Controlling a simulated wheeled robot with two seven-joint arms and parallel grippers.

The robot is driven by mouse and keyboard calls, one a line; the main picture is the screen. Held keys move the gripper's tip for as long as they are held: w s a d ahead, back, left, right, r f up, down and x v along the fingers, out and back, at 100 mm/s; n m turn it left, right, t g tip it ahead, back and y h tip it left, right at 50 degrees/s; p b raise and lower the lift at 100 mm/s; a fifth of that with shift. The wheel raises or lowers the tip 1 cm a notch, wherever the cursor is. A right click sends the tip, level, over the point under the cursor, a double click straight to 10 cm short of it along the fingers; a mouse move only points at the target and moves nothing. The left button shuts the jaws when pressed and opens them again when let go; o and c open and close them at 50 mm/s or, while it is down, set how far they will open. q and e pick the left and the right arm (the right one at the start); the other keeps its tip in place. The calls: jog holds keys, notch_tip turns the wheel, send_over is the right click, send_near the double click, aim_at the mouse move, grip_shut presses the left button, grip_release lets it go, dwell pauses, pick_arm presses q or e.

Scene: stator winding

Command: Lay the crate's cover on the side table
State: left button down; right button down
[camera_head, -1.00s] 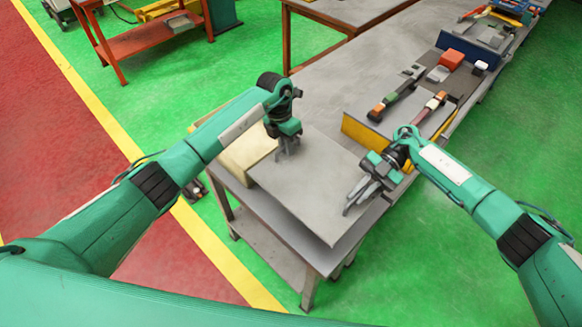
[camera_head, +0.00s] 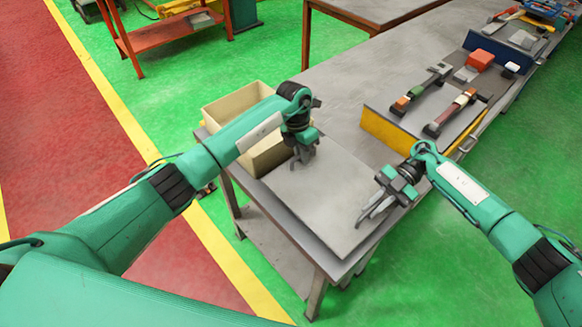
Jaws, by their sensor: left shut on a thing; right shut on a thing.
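The crate's cover is a flat grey panel (camera_head: 320,200) over the near end of the grey table (camera_head: 284,214). My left gripper (camera_head: 303,158) is shut on the cover's far left part, beside the crate. My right gripper (camera_head: 370,208) is shut on the cover's right edge. The beige crate (camera_head: 268,158) stands at the table's left side with its top open, partly hidden behind my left arm. I cannot tell whether the cover touches the table top or hangs just above it.
A yellow-sided grey block (camera_head: 388,130) carrying tools stands just behind the cover on the right. A blue-sided block (camera_head: 481,43) and other items lie further back. The table top behind the crate is clear. A red-framed bench (camera_head: 165,32) stands at the upper left.

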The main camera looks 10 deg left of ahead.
aim_at(301, 166)
jog(key=shift+d, duration=0.1)
pick_arm(q)
jog(key=shift+a+f, duration=0.1)
jog(key=shift+f, duration=0.05)
pick_arm(e)
jog(key=shift+f, duration=0.15)
